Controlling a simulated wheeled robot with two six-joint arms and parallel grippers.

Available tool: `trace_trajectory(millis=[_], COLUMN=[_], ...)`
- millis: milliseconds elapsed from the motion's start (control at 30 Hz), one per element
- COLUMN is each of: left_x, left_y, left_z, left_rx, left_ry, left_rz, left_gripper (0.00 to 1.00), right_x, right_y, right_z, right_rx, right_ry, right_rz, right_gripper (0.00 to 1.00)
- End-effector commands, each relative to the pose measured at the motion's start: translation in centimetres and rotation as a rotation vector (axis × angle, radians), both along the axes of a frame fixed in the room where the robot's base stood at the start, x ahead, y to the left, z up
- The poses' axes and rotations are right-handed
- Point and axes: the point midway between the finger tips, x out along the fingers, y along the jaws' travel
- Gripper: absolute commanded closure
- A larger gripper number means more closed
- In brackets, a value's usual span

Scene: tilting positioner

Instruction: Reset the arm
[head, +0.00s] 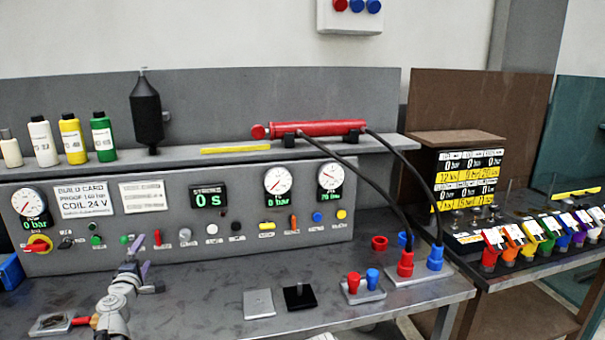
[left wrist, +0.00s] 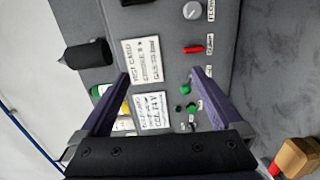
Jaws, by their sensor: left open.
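My left gripper (head: 139,254) is raised in front of the left part of the grey control panel (head: 120,255), at the lower left of the head view. In the left wrist view my left gripper (left wrist: 160,74) shows two dark purple fingers spread apart with nothing between them. Beyond the fingers are the panel's white cards (left wrist: 142,60) and a green button (left wrist: 192,9). The gripper appears clear of the panel. My right gripper is in neither view.
Small bottles (head: 71,140) and a black cylinder (head: 146,112) stand on the shelf, with a red cylinder (head: 318,128) and its hoses to the right. A red-and-blue plug block (head: 362,290) and a black plate (head: 299,297) lie on the bench (head: 215,290). The bench's middle is mostly bare.

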Motion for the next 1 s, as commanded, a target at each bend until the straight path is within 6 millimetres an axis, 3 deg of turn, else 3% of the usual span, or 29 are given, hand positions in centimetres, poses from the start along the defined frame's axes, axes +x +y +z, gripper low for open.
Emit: trace_trajectory(millis=[267, 567, 667, 800, 900, 1000], left_x=[0.4, -0.7, -2.6, -7.8, -12.4, -16.6], left_y=[-5.2, -15.4, -20.3, -27.0, -29.5, -30.2], left_z=[-1.2, -5.0, -7.8, -13.3, -16.9, -19.3], left_rx=[0.105, 0.323, 0.442, 0.655, 0.801, 0.918], left_ry=[0.064, 0.224, 0.328, 0.55, 0.734, 0.908], left_rz=[-0.135, -0.421, -0.575, -0.843, -1.006, -1.124], left_gripper=[0.0, 0.0, 0.0, 0.0, 0.0, 0.0], right_x=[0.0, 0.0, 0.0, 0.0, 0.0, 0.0], right_y=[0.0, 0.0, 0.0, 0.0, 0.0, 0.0], right_z=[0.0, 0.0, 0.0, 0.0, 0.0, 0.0], right_rx=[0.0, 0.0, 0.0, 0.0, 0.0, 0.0], right_ry=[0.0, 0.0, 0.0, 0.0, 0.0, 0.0], right_rz=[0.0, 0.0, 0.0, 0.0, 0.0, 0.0], right_gripper=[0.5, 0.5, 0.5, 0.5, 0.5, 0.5])
